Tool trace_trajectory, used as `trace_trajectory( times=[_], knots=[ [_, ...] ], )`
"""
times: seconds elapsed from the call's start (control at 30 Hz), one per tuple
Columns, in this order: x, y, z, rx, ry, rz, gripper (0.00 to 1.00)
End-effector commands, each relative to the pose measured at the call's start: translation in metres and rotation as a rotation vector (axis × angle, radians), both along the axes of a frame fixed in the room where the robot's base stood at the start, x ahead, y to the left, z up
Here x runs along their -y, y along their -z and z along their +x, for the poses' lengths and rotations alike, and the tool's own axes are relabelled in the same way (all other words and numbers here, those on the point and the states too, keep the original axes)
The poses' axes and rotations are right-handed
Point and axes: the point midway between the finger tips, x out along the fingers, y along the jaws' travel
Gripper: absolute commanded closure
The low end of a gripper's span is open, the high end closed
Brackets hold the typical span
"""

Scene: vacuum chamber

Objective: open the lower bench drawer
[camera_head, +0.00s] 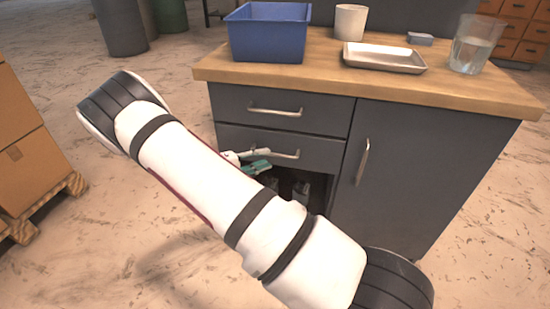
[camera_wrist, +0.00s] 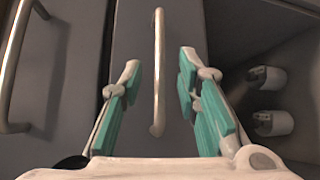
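The lower drawer (camera_head: 322,152) of the grey bench looks shut, flush below the upper drawer. Its silver bar handle (camera_head: 285,155) shows at the right of my gripper (camera_head: 255,163), which my forearm partly hides in the head view. In the wrist view, the lower drawer's handle (camera_wrist: 158,75) runs upright between the two green-padded fingers of my gripper (camera_wrist: 160,72). The fingers are open, one on each side of the handle, with a gap on both sides. I cannot tell how deep the fingertips reach around the bar.
The upper drawer's handle (camera_head: 275,111) is just above; it shows at left in the wrist view (camera_wrist: 15,70). An open compartment (camera_wrist: 270,80) below holds a few small objects. A cupboard door handle (camera_head: 363,161) is at right. A blue bin (camera_head: 268,38), tray and beaker stand on top.

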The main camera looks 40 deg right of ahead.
Motion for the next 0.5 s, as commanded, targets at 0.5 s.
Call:
trace_trajectory(
  times=[0.5],
  knots=[
    [0.052, 0.007, -0.007, 0.0, 0.0, 0.001, 0.7]
  ],
)
